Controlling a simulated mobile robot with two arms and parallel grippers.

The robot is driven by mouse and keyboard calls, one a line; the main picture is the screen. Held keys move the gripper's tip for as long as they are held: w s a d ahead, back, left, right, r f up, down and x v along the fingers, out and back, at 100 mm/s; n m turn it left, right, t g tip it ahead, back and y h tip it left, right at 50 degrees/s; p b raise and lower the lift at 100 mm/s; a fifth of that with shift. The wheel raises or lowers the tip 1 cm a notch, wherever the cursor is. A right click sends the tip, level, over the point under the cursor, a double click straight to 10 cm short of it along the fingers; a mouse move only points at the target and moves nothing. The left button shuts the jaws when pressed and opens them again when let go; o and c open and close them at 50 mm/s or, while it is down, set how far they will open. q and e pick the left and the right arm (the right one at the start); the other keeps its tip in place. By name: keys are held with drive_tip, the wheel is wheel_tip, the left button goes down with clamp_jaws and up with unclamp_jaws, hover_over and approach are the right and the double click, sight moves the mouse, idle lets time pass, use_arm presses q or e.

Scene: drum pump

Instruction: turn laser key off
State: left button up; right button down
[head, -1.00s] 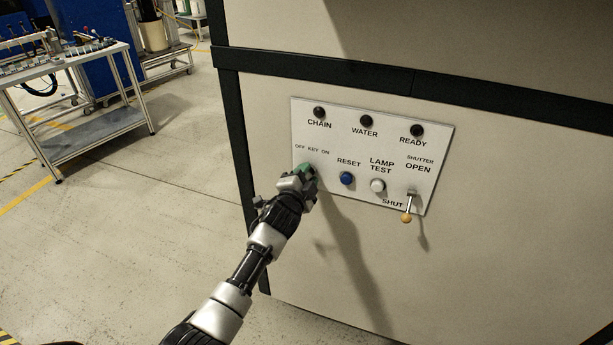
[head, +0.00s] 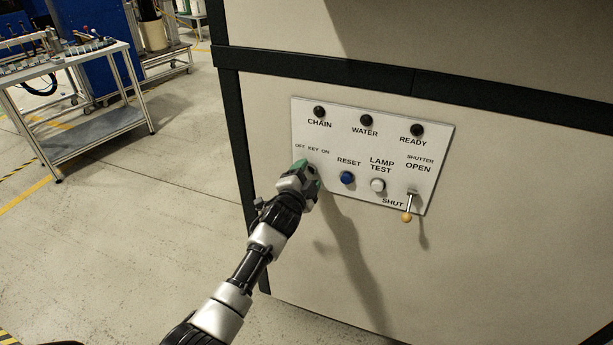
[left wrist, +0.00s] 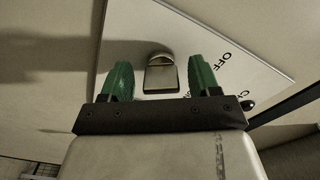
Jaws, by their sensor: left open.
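The laser key (left wrist: 161,76) is a small metal key on the white control panel (head: 340,113). In the left wrist view it sits between the two green fingertips, with a gap on each side. The panel's "OFF KEY ON" label (head: 312,149) is just above my left gripper (head: 307,170) in the head view, where the gripper hides the key. My left gripper also shows in the left wrist view (left wrist: 160,82), open with nothing held. The right gripper is in neither view.
Right of the key are a blue reset button (head: 347,177), a white lamp test button (head: 377,185) and a shutter toggle lever (head: 409,206) pointing down. Three dark lamps line the panel's top. A metal cart (head: 100,125) stands left on open floor.

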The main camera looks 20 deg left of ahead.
use_arm(q)
drive_tip(key=shift+s, duration=0.15)
drive_tip(key=s, duration=1)
drive_tip(key=shift+s+a+b, duration=0.3)
drive_tip(key=shift+a+b, duration=0.05)
drive_tip(key=shift+b, duration=0.1)
